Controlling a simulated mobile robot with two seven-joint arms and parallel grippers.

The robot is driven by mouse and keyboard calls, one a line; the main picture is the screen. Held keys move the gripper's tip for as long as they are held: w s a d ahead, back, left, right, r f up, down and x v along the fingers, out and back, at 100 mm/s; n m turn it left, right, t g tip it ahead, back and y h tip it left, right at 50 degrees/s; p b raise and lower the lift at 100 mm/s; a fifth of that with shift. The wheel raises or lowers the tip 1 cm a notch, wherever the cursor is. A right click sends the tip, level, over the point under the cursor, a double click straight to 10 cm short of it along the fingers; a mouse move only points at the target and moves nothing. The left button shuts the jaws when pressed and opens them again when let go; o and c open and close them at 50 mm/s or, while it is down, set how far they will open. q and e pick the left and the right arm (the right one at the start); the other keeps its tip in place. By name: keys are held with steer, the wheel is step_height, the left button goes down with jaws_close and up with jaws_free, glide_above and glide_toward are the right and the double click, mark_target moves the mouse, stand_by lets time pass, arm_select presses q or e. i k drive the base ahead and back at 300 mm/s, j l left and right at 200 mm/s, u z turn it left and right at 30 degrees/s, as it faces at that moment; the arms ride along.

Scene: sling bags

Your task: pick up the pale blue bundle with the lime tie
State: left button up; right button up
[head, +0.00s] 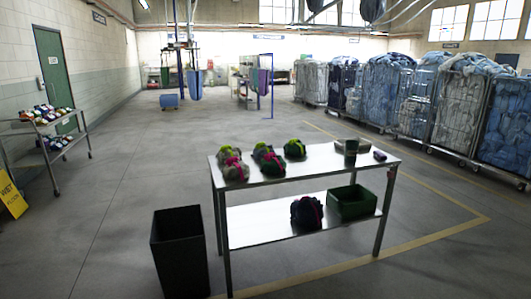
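Several small tied bundles sit on the left half of a steel table's top (318,165). The back-left bundle (225,153) looks pale greyish with a lime tie; at this size I cannot tell whether it is pale blue. In front of it is a greyish bundle with a magenta tie (235,170), partly covering it. Two darker bundles with lime ties (261,150) (295,149) and a dark one with a magenta tie (272,164) sit to the right. Neither of my grippers is in view.
The lower shelf holds a dark bundle (306,213) and green crate (352,203). A black bin (180,255) stands at left. Caged laundry carts (460,110) line the right; open floor surrounds the table.

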mark_target(261, 148)
steer(key=i+l, duration=0.45)
steer(key=i, duration=0.2)
steer(key=i+l, duration=0.45)
steer(key=i, duration=0.2)
steer(key=i+l, duration=0.45)
steer(key=i, duration=0.2)
steer(key=i+l, duration=0.45)
steer(key=i, duration=0.2)
steer(key=i+j+u, duration=0.05)
